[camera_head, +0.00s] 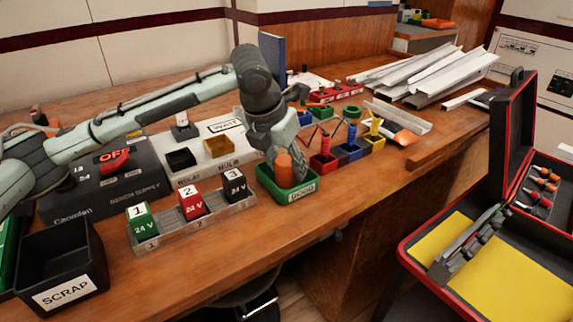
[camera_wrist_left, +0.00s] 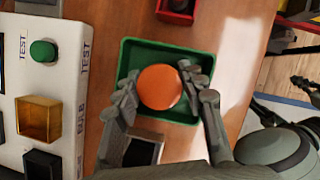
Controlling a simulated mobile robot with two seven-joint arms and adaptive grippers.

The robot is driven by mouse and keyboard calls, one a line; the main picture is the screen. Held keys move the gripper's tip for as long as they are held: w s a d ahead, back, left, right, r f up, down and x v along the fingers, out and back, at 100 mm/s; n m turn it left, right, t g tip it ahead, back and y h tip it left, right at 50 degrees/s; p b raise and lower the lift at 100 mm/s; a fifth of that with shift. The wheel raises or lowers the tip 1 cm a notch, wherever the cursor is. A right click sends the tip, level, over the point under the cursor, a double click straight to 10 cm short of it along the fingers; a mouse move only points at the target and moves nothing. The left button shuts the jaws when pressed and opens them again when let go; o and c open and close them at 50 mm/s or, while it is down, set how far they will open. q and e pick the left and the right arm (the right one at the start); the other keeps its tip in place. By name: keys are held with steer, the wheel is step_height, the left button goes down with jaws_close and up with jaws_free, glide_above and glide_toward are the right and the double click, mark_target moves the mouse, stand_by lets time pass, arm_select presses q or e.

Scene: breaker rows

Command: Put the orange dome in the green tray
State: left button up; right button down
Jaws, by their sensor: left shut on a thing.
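The orange dome (camera_head: 284,169) is between the fingers of my left gripper (camera_head: 291,176), which is shut on it. The green tray (camera_head: 303,190), labelled on its front, is directly below and around them near the table's front edge. In the left wrist view the dome (camera_wrist_left: 160,87) shows from above, inside the outline of the green tray (camera_wrist_left: 150,47), with a finger of the left gripper (camera_wrist_left: 159,92) on each side. I cannot tell whether the dome touches the tray floor. My right gripper cannot be made out.
A grey rack (camera_head: 160,239) with green, red and black 24 V blocks stands left of the tray. Small red, blue and yellow bins (camera_head: 349,154) stand to its right. A black scrap bin (camera_head: 61,262) is at front left. An open toolbox (camera_head: 412,271) is at right.

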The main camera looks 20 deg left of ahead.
mark_target(286, 160)
steer(key=shift+w+r, duration=0.1)
steer(key=shift+r, duration=0.15)
arm_select(q)
steer(key=o, duration=0.7)
steer(key=shift+c, duration=0.2)
arm_select(e)
steer(key=shift+s+f, duration=0.35)
steer(key=shift+f, duration=0.25)
arm_select(q)
steer(key=v, duration=0.3)
steer(key=shift+r, duration=0.4)
steer(key=d+p+v, duration=0.1)
steer(key=v, duration=0.7)
steer(key=shift+s+a, duration=0.3)
steer(key=shift+a, duration=0.25)
arm_select(e)
steer(key=shift+w+a+f, duration=0.15)
steer(key=shift+f, duration=0.7)
arm_select(q)
steer(key=shift+r, duration=0.15)
